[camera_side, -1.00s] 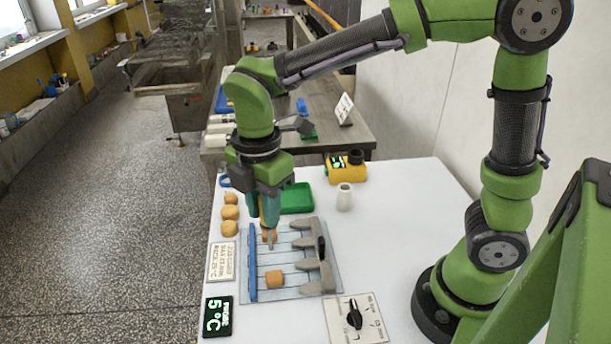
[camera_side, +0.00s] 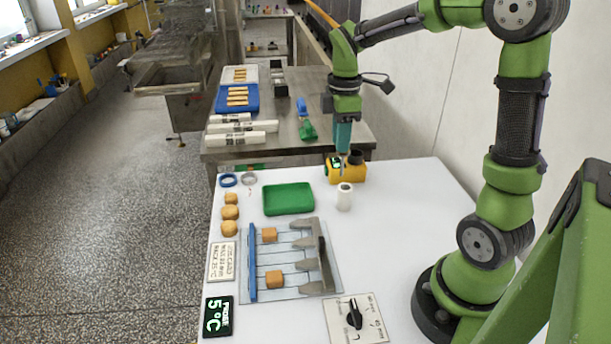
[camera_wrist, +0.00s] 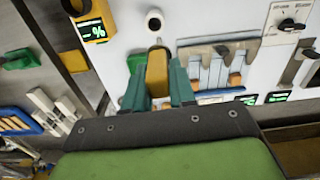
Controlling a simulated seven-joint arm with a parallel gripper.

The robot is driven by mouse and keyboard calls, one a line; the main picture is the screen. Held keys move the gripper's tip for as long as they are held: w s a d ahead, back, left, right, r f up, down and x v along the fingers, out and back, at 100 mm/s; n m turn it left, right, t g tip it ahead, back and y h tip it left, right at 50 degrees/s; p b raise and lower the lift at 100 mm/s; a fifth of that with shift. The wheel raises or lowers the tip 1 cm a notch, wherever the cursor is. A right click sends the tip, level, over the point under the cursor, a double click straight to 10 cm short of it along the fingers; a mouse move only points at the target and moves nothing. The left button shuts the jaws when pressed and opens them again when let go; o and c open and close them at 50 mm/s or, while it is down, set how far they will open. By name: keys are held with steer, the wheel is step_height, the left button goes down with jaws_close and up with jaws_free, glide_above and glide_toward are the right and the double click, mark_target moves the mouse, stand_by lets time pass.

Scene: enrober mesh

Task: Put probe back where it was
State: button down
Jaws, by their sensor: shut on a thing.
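My gripper (camera_side: 343,150) is shut on the probe, whose mustard-yellow body (camera_wrist: 157,72) shows between the teal fingers in the wrist view. In the side view the fingers mostly hide the probe; a thin tip points down below them. The gripper is in the air, overlapping the yellow device in that view. A white upright cylinder (camera_side: 344,203) with a dark hole on top stands in front of the device. It also shows in the wrist view (camera_wrist: 154,20), just beyond the probe's end. The probe looks apart from it.
The yellow device (camera_side: 358,174) has a green display and a dark round top. A green tray (camera_side: 289,212) lies left of the cylinder. Nearer is a rack (camera_side: 325,235) with two orange-brown pieces in its lanes. A dial plate (camera_side: 372,328) and a 5°C display (camera_side: 217,325) lie in front.

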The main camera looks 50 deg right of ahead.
mark_target(345, 155)
steer(key=f, duration=0.2)
steer(key=d+f, duration=0.1)
steer(key=f, duration=0.2)
steer(key=shift+s+d+f, duration=0.25)
steer(key=shift+s+f, duration=0.05)
steer(key=shift+f, duration=2.2)
steer(key=shift+f, duration=0.1)
steer(key=c, duration=0.9)
jaws_free()
steer(key=shift+c, duration=0.2)
